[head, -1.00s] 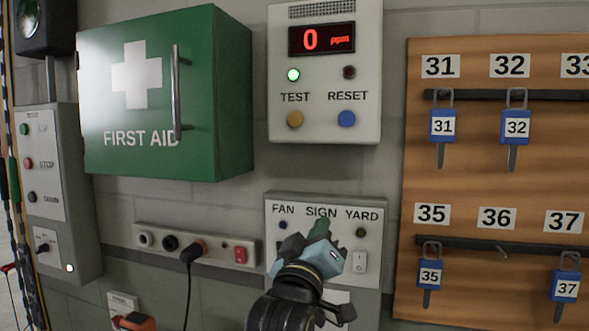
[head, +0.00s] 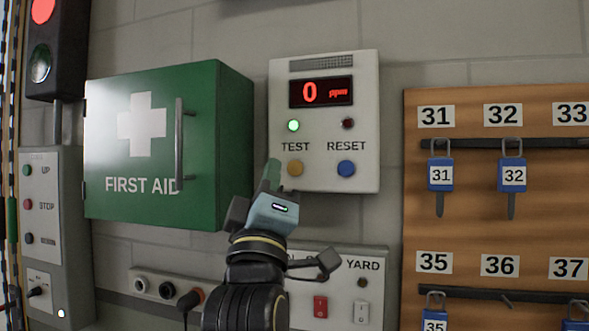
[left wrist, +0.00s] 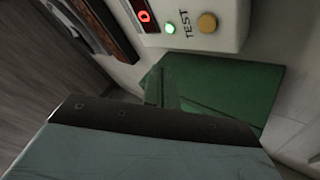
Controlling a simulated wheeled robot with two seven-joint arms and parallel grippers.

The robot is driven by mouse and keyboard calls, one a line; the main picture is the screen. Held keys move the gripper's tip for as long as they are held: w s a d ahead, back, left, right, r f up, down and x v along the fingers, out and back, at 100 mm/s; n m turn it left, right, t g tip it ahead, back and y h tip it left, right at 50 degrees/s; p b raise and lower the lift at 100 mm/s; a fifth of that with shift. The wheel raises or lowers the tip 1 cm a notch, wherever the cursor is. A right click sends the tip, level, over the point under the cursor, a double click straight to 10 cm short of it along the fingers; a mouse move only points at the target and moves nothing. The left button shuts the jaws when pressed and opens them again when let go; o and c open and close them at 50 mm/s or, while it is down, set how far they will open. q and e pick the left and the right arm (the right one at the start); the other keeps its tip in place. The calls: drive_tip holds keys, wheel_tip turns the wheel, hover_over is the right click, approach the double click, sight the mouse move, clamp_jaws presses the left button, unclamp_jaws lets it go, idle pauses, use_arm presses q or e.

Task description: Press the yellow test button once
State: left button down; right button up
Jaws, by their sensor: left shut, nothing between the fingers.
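The yellow test button (head: 295,169) sits under the word TEST on the white gas-monitor box (head: 362,120). In the left wrist view the yellow button (left wrist: 207,22) shows at the upper right, beside the green lamp. My left gripper (head: 271,175) is shut and empty. In the head view its green fingertips are just left of the button and slightly overlap the box's lower left edge. In the left wrist view the fingers (left wrist: 165,88) point towards the box, and the button is clear of them. I cannot tell the exact gap in depth. My right gripper is not in view.
A blue reset button (head: 346,169) is right of the yellow one. The display reads 0 ppm and a green lamp is lit. A green first aid cabinet (head: 150,150) stands out at the left. A switch panel (head: 375,262) is below; a wooden key board (head: 465,220) is right.

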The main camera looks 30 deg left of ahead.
sight(295, 168)
use_arm(q)
drive_tip(key=shift+w+a, duration=0.35)
drive_tip(key=shift+w, duration=1)
drive_tip(key=shift+w+a, duration=0.3)
drive_tip(key=shift+w, duration=1.05)
drive_tip(key=shift+w+a, duration=0.35)
drive_tip(key=shift+w, duration=1)
drive_tip(key=shift+w, duration=0.1)
drive_tip(key=shift+w, duration=0.35)
drive_tip(key=shift+w+a, duration=0.15)
drive_tip(key=shift+w, duration=0.2)
drive_tip(key=shift+s, duration=0.15)
drive_tip(key=shift+s+d, duration=0.2)
drive_tip(key=shift+s, duration=0.45)
